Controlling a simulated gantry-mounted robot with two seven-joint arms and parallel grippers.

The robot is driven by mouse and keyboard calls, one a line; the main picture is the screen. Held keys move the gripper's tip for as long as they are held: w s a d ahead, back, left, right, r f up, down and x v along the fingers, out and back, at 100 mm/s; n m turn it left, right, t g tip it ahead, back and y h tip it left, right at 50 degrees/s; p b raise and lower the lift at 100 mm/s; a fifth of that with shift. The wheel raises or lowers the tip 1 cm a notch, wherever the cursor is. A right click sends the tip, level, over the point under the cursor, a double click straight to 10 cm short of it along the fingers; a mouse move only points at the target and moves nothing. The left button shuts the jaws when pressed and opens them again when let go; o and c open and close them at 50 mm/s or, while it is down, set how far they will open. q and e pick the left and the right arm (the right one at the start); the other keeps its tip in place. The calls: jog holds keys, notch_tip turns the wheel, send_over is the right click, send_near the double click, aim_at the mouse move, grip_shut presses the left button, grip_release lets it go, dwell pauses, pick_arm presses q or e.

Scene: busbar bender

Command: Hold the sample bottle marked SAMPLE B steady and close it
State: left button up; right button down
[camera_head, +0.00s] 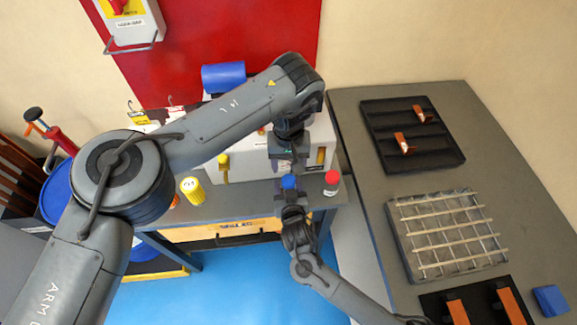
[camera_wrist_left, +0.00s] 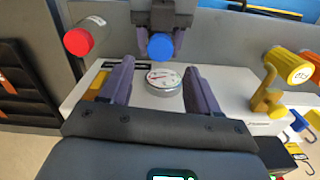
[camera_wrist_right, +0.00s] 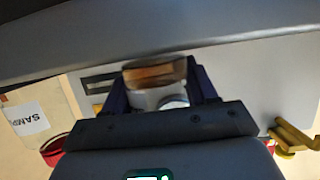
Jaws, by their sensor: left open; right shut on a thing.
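In the head view a blue cap (camera_head: 289,183) sits at the bench between my grippers; the left wrist view also shows the blue cap (camera_wrist_left: 160,47). My right gripper (camera_wrist_right: 155,76) is shut on a bottle (camera_wrist_right: 152,98) with an amber part and a white part; its lettering is unreadable. I cannot tell whether the cap is seated. My left gripper (camera_head: 288,171) is open and empty, close behind the cap. A second bottle, red-capped (camera_head: 332,179), stands to the right. In the right wrist view its label (camera_wrist_right: 27,118) reads "SAMP"; the rest is hidden.
A pale machine box (camera_head: 245,160) stands close behind, with a round gauge (camera_wrist_left: 164,81) and yellow handles. A yellow container (camera_head: 193,190) stands to the left. The right bench holds a black tray (camera_head: 375,125) and a metal grid (camera_head: 445,235).

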aim_at(288, 179)
pick_arm(q)
jog(key=shift+r+n, duration=0.7)
jog(key=shift+f, duration=0.1)
jog(key=shift+f, duration=3.95)
jog(key=shift+c, duration=0.3)
jog(key=c, duration=1)
jog(key=m, duration=0.3)
jog(key=o, duration=1.1)
jog(key=shift+o, duration=0.2)
